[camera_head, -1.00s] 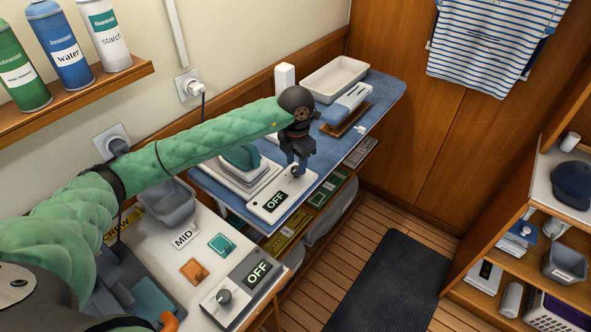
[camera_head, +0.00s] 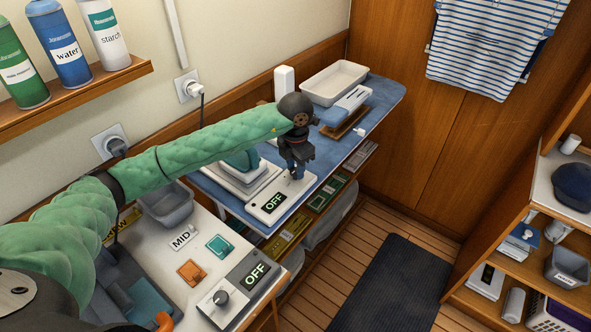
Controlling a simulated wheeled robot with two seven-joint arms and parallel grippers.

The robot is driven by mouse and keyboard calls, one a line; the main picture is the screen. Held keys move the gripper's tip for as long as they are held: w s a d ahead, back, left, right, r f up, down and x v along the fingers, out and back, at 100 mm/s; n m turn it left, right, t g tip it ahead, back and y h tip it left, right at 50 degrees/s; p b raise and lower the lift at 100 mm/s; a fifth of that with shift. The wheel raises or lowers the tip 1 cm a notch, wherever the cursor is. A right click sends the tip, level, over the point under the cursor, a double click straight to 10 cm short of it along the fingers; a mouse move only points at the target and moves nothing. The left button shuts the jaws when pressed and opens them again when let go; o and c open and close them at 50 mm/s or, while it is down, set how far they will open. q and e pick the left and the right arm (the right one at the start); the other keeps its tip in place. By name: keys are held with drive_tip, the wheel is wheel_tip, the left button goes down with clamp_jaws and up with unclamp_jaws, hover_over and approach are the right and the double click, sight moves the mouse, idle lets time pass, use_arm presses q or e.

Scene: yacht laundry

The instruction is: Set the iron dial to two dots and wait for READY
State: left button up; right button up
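The teal and white iron (camera_head: 238,162) rests on its white base on the blue ironing board. The control panel (camera_head: 256,211) in front of it has a dark display (camera_head: 274,203) reading OFF. My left gripper (camera_head: 293,172) points down onto the far right end of this panel, where the dial is. The fingers cover the dial and its dots, so its setting does not show. I cannot tell whether the fingers are closed on the dial. My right gripper is not in view.
A second panel at the lower left has a knob (camera_head: 221,298) and a display (camera_head: 256,276) reading OFF. Spray cans stand on the wall shelf.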

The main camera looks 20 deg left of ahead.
use_arm(q)
drive_tip(key=shift+f+b, duration=0.1)
drive_tip(key=shift+b, duration=0.25)
drive_tip(key=shift+w+f+m+b, duration=0.1)
drive_tip(key=shift+f+m+b, duration=0.05)
drive_tip(key=shift+m+b, duration=0.95)
drive_tip(key=shift+r+m+b, duration=0.2)
drive_tip(key=shift+m+b, duration=0.3)
drive_tip(key=shift+b, duration=0.05)
drive_tip(key=shift+r, duration=0.1)
drive_tip(key=o, duration=0.5)
drive_tip(key=shift+r+p, duration=0.55)
drive_tip(key=shift+r, duration=2.1)
